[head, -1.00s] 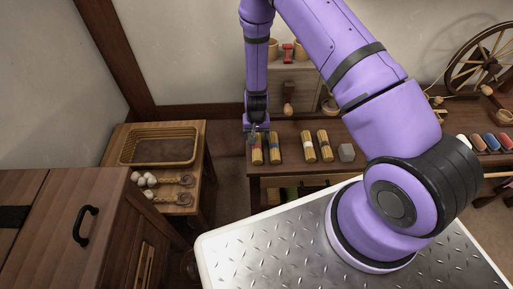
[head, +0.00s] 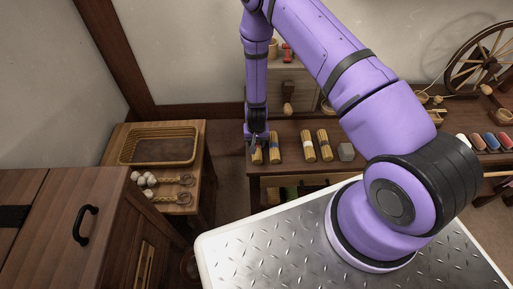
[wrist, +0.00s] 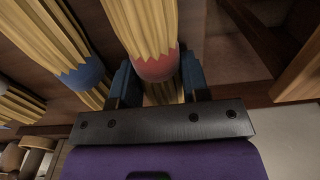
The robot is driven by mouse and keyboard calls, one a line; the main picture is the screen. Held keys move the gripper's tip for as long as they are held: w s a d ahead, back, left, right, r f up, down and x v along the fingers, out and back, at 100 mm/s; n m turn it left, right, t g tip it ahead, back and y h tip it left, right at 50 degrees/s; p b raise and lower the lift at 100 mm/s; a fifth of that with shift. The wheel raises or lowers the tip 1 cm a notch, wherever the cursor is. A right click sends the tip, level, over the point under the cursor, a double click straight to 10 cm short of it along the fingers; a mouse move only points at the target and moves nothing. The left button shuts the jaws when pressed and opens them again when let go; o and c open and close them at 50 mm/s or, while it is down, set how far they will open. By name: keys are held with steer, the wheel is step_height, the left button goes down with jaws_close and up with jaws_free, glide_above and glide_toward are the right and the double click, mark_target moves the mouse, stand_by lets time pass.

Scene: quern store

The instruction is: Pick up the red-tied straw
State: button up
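The red-tied straw (head: 257,157) is a yellow bundle with a red band, lying at the left end of the dark wooden table. In the head view my gripper (head: 257,142) is down over its far part and hides the band. In the wrist view the red-tied straw (wrist: 155,62) runs between the two blue fingers of my gripper (wrist: 160,85). The fingers sit close on both sides of it, drawn in from the ends of the gripper bar. My gripper looks shut on the bundle, which shows no clear lift off the table.
A blue-tied bundle (head: 275,150) lies just to the right and also shows in the wrist view (wrist: 85,72). Further right are a white-tied bundle (head: 308,149), another bundle (head: 324,146) and a grey block (head: 346,152). A wicker tray (head: 193,160) stands on a side table at left.

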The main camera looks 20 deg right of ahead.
steer(key=shift+c, duration=1.1)
steer(key=shift+r, duration=0.1)
